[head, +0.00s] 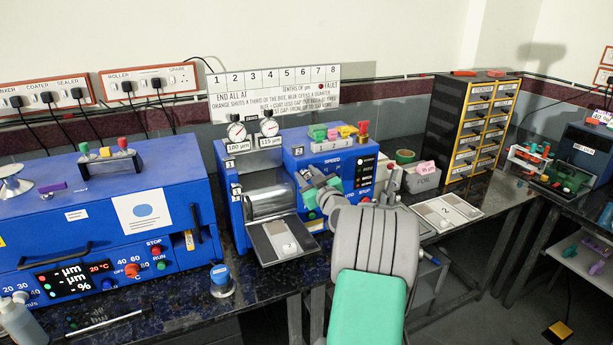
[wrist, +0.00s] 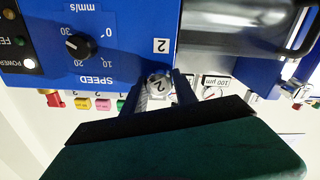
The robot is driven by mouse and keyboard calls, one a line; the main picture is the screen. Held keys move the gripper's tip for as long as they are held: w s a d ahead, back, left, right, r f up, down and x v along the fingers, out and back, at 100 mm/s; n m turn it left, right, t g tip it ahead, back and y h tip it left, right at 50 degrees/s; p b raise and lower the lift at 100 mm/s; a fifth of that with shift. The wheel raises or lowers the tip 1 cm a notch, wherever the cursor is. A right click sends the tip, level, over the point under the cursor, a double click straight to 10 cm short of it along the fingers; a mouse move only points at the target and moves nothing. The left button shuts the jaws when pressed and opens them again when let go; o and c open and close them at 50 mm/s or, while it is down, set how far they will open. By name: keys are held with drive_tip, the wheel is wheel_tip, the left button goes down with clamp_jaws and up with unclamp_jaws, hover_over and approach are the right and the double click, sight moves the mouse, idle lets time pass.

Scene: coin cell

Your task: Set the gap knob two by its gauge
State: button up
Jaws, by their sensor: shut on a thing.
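Gap knob two (wrist: 158,86) is a pale knob marked 2, seen upside down in the wrist view, just by the blue panel's "2" label. My gripper (wrist: 160,79) has a dark finger on each side of it and is shut on it. In the head view my arm hides the knob. Two round dial gauges (head: 270,126) and (head: 237,131) stand on top of the roller machine (head: 235,200); the right one is labelled 115 µm, the left one 100 µm.
A sign (head: 275,92) with numbered columns stands behind the gauges. The speed knob (wrist: 80,46) is on the same panel. Coloured pegs and a red part (head: 362,129) sit on the machine's top right. A flat tray (head: 280,240) juts out in front of the rollers.

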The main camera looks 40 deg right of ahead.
clamp_jaws()
drive_tip(key=shift+f+b, duration=0.1)
drive_tip(key=shift+b, duration=0.25)
drive_tip(key=shift+f+m+b, duration=0.1)
drive_tip(key=shift+m+b, duration=0.65)
drive_tip(key=shift+m, duration=0.25)
drive_tip(key=shift+m+b, duration=1)
drive_tip(key=shift+m, duration=0.9)
drive_tip(key=o, duration=0.9)
unclamp_jaws()
drive_tip(key=shift+r, duration=0.2)
